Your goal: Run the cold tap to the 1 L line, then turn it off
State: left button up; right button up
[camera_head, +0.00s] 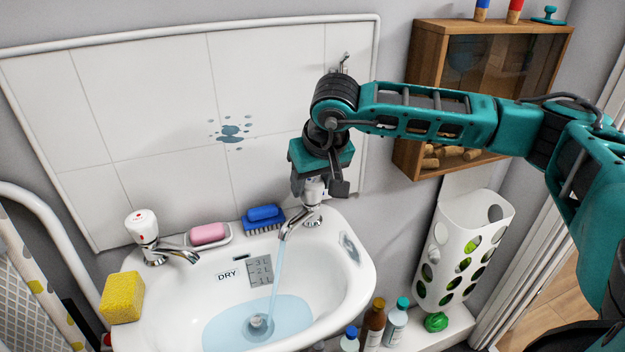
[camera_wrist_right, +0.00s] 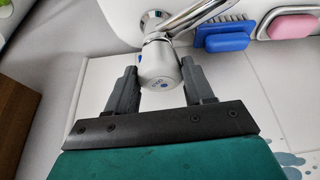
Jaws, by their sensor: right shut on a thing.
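The cold tap (camera_head: 303,217) stands at the right rear of the white basin. Its white knob with a blue mark (camera_wrist_right: 158,65) sits between the fingers of my right gripper (camera_wrist_right: 158,82), which is shut on it; the same gripper (camera_head: 314,185) comes down from above in the head view. A stream of water (camera_head: 276,270) falls from its spout into the basin (camera_head: 355,268). Pale blue water (camera_head: 222,330) stands in the bowl around the drain fitting (camera_head: 257,324). A grey marked panel (camera_head: 260,271) is on the inner back wall; I cannot read its marks. My left gripper is out of view.
The red-marked hot tap (camera_head: 142,228) is at the left rear. Pink soap (camera_head: 208,234), a blue brush (camera_head: 263,217) and a yellow sponge (camera_head: 122,298) lie around the rim. Bottles (camera_head: 374,322) and a white holder (camera_head: 458,250) stand right. A wooden cabinet (camera_head: 428,60) hangs near my right arm.

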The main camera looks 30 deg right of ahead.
jog(key=o, duration=0.7)
jog(key=shift+o, duration=0.2)
jog(key=p+v, duration=0.1)
jog(key=v, duration=1.2)
jog(key=shift+p, duration=0.3)
